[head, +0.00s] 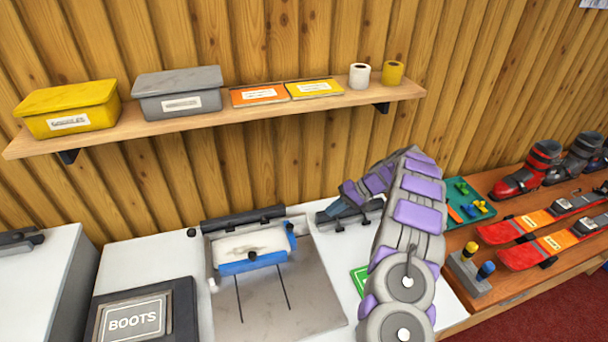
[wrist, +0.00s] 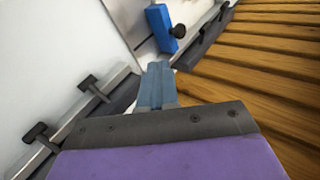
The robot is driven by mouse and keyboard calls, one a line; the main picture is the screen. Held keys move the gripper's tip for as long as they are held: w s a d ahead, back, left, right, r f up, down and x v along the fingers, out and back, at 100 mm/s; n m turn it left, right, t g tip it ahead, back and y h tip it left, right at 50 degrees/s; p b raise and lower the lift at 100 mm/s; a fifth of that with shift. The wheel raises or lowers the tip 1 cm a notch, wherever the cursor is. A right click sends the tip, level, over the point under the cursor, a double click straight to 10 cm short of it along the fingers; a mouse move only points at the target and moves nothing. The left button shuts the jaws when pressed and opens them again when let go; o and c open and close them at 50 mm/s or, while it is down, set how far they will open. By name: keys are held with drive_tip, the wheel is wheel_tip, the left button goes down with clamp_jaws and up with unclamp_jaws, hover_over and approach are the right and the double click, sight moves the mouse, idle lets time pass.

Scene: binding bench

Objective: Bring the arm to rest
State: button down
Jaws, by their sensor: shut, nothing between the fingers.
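My arm, grey with purple pads, rises at the right of the head view and bends over toward the bench. My gripper (head: 338,208) points left and down, above the dark clamp rail at the back of the white bench (head: 145,262). In the wrist view my gripper (wrist: 156,75) shows two blue-grey fingers pressed together with nothing between them. The fingers appear apart from the blue clamp part (wrist: 162,27) ahead of them. The height of the fingertips over the rail is hard to tell.
A grey plate (head: 285,310) with a blue-and-white piece (head: 252,245) lies left of my gripper. A wooden shelf (head: 230,113) with bins and boxes runs along the wall above. Skis (head: 530,225), boots (head: 528,170) and a green tray (head: 462,190) stand on the right.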

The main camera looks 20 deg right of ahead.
drive_tip(key=s+a+r+n+g+h, duration=0.2)
drive_tip(key=s+a+r+g, duration=0.1)
drive_tip(key=s+a+r, duration=1.1)
drive_tip(key=s+a+r+g+h, duration=0.1)
drive_tip(key=s+a+r+h, duration=0.15)
drive_tip(key=s, duration=0.55)
drive_tip(key=s+a+r+h, duration=0.1)
drive_tip(key=s+a+r, duration=0.25)
drive_tip(key=s, duration=0.45)
drive_tip(key=s+d+h, duration=0.2)
drive_tip(key=s, duration=0.6)
drive_tip(key=s+d+h, duration=0.1)
drive_tip(key=s+d, duration=0.2)
drive_tip(key=s, duration=0.5)
drive_tip(key=shift+s+f+n+h, duration=0.25)
drive_tip(key=shift+s+n+h, duration=0.05)
drive_tip(key=shift+s+h, duration=0.05)
drive_tip(key=shift+a, duration=0.1)
